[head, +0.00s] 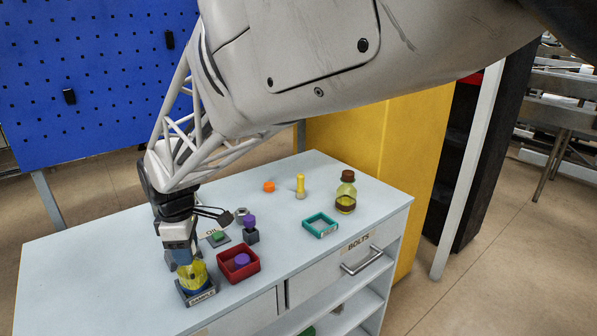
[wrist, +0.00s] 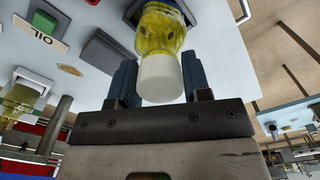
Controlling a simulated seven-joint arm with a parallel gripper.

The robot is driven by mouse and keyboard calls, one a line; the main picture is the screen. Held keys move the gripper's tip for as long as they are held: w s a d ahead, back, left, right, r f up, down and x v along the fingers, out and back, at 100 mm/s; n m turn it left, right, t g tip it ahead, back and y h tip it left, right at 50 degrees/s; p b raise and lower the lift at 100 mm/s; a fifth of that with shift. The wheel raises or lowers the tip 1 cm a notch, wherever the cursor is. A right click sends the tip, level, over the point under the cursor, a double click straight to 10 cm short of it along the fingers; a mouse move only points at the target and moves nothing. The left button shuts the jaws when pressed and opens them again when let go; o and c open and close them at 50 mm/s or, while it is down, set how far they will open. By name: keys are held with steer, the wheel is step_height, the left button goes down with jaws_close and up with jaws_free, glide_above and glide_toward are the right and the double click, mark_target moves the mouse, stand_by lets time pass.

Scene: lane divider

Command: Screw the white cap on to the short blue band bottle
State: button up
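The bottle (head: 194,277) with yellow contents stands in the dark holder labelled SAMPLE (head: 198,298) at the table's front left. In the wrist view the bottle (wrist: 162,28) shows a blue band at its far end. The white cap (wrist: 160,80) sits at the bottle's mouth, in line with it; whether it is threaded on cannot be told. In the head view my gripper (head: 184,258) points down over the bottle and hides the cap.
A red tray (head: 238,278) with a purple cap stands just right of the bottle. Behind are a green piece (head: 218,237) by the OIL label and a purple-topped block (head: 250,230). A teal tray (head: 321,232), yellow bottle (head: 300,187), brown-capped bottle (head: 345,195) and orange cap (head: 269,186) stand farther right.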

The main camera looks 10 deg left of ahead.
steer(key=shift+c, duration=0.6)
steer(key=shift+m, duration=0.8)
steer(key=shift+m, duration=0.9)
steer(key=shift+m, duration=1.1)
steer(key=shift+m, duration=0.6)
